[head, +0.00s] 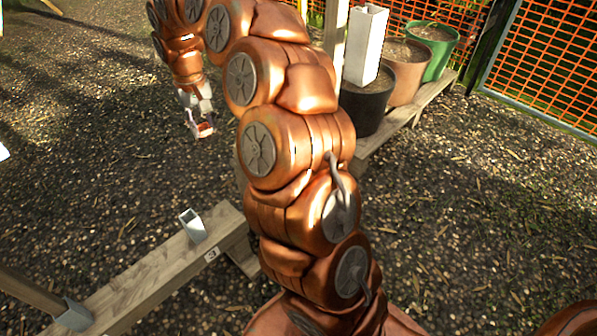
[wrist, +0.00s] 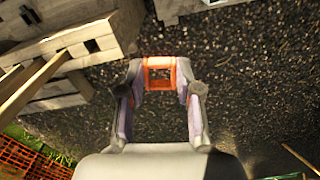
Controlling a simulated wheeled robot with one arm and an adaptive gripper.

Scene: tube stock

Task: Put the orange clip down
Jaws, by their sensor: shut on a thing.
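The orange clip (wrist: 160,64) is a small open-framed piece held between the fingertips of my gripper (wrist: 161,77) in the wrist view. The fingers are shut on its two sides, with gravel showing beyond and below it. In the head view my gripper (head: 202,130) hangs at the upper left, pointing down over the gravel, and appears clear of any support. The clip is too small there to make out well.
A wooden beam (head: 140,283) with a grey square holder (head: 192,225) and a small label lies at the lower left. Orange mesh fencing (head: 550,60) is behind. Gravel is open at left.

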